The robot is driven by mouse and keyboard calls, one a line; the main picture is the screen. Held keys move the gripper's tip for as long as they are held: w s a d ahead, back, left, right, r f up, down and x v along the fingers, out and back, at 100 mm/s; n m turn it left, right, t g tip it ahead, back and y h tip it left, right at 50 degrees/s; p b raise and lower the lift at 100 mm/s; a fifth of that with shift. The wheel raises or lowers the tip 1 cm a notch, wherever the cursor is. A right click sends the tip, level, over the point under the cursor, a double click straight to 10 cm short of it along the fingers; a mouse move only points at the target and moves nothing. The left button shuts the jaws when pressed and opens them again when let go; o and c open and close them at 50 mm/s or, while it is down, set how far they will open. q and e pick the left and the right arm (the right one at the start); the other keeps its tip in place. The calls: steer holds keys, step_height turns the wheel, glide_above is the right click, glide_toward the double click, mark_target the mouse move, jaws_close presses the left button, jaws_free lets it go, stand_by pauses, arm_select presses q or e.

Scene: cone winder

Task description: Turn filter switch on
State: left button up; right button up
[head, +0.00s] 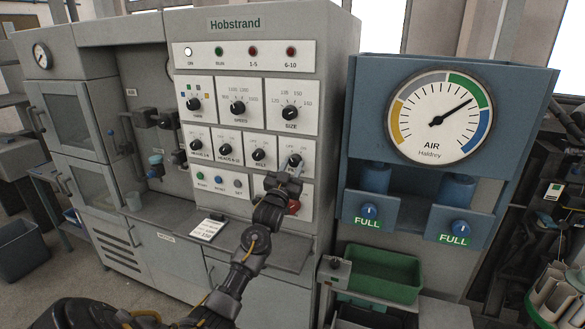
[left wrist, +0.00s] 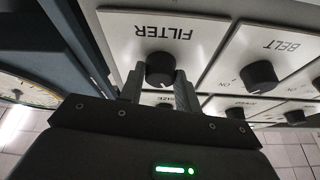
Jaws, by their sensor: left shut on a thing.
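The filter switch is a black round knob (left wrist: 160,68) on a white plate marked FILTER, which appears upside down in the left wrist view. In the head view its plate (head: 283,147) is at the right end of the lower knob row. My left gripper (head: 292,163) reaches up to it from below. In the left wrist view the gripper's two fingers (left wrist: 160,88) are on either side of the knob and shut on it. The gripper hides most of the knob in the head view, and I cannot tell which way it points. My right gripper is not in view.
The BELT knob (left wrist: 260,75) is next to the filter plate. A red button (head: 293,206) lies just below my left gripper. The blue air unit with its gauge (head: 441,118) stands to the right, above a green bin (head: 385,275). A white card (head: 208,228) lies on the ledge.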

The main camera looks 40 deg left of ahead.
arm_select(q)
steer(key=shift+m, duration=0.5)
steer(key=m+h, duration=0.2)
steer(key=shift+a+m+b, duration=0.15)
steer(key=shift+m+b, duration=0.2)
steer(key=shift+m, duration=0.05)
steer(key=m+h, duration=0.1)
steer(key=m, duration=0.1)
steer(key=m+h, duration=0.1)
steer(key=m, duration=0.2)
steer(key=shift+s+a+h+b, duration=0.1)
steer(key=shift+a+h+b, duration=0.05)
steer(key=shift+h+b, duration=0.2)
steer(key=m+h, duration=0.1)
steer(key=m, duration=0.3)
steer(key=m+g+h, duration=0.1)
steer(key=m, duration=0.2)
steer(key=shift+a+r+h+b, duration=0.1)
steer(key=shift+r+h+b, duration=0.15)
steer(key=shift+h+b, duration=0.1)
steer(key=shift+m, duration=0.3)
steer(key=o, duration=1)
steer(key=shift+s, duration=0.1)
